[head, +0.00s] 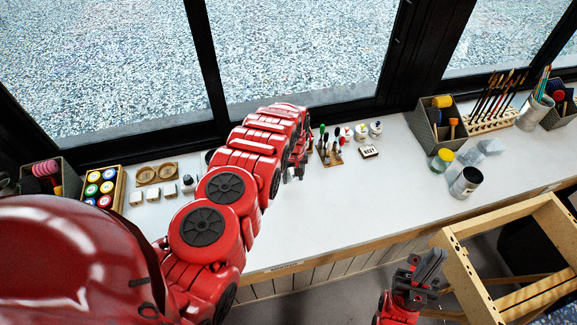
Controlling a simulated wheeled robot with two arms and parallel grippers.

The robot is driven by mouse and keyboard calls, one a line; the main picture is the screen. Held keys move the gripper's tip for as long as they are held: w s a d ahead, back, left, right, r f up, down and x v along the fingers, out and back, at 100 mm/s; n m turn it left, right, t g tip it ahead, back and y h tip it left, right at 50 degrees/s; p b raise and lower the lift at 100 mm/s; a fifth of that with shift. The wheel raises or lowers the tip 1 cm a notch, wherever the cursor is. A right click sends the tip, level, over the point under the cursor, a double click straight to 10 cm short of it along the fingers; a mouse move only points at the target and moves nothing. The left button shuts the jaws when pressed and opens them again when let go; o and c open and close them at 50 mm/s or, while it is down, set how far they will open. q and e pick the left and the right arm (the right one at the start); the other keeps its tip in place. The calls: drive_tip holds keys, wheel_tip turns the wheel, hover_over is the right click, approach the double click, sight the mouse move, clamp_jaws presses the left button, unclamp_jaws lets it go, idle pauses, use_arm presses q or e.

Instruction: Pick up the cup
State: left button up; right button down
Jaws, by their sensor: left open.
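A metallic, cup-like container (466,182) stands upright on the right part of the white table, near its front edge; I cannot tell for certain that it is the cup. My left arm reaches across the table, and my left gripper (295,168) is open near the table's back middle, partly hidden by its own wrist. It is well to the left of the metallic container. My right gripper (427,268) is in front of the table, below its edge and apart from the container; its jaw state is unclear. My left arm hides part of the table.
Small bottles and tools (328,148) stand close to the right of my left gripper. A yellow-lidded jar (442,160) is by the container. A brush rack (492,120) is behind. A wooden frame (470,285) stands by my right gripper. The table's front middle (350,205) is clear.

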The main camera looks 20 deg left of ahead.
use_arm(q)
drive_tip(key=shift+c, duration=0.3)
drive_tip(key=shift+s, duration=0.1)
clamp_jaws()
drive_tip(key=shift+r, duration=0.1)
